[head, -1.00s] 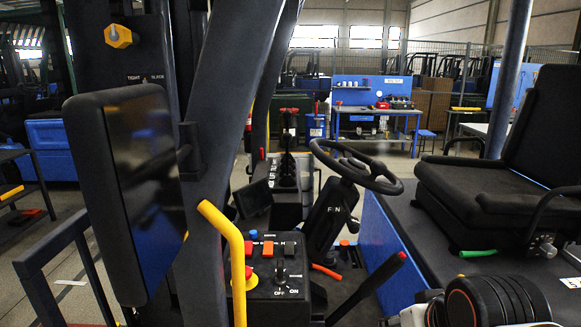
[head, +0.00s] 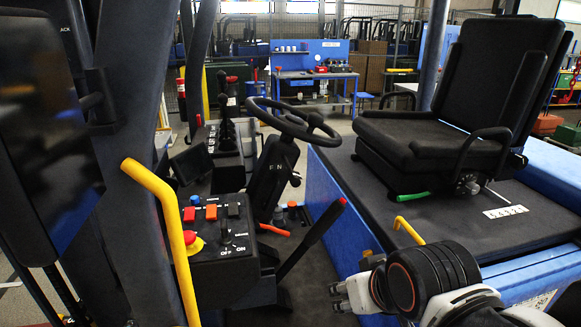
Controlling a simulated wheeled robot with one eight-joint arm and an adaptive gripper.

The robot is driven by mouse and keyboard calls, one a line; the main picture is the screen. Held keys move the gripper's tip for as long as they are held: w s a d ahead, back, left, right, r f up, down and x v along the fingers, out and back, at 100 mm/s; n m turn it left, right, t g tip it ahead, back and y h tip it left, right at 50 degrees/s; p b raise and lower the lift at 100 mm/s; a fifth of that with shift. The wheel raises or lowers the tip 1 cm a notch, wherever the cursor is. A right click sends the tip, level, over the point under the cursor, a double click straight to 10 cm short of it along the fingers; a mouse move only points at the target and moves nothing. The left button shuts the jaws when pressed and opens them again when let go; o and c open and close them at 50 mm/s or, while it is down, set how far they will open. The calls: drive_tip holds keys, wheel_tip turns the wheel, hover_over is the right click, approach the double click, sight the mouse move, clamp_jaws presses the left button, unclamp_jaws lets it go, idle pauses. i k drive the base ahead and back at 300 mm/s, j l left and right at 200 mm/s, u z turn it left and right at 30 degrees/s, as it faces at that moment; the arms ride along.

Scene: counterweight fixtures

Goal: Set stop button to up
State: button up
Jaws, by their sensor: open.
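The stop button (head: 190,238) is a red knob on a yellow base. It sits at the left side of a black control console (head: 215,272), left of the OFF/ON key switch (head: 226,232). Whether the button is pressed in or up is too small to tell. My gripper (head: 338,297) is at the lower right, open and empty, well to the right of the console and apart from it.
A black lever (head: 315,236) slants up between the console and my gripper. The steering wheel (head: 292,118) is behind it. The seat (head: 435,145) and blue side body (head: 335,215) are on the right.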

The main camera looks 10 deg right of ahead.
sight(190, 236)
drive_tip(key=i+u, duration=0.1)
drive_tip(key=u, duration=0.9)
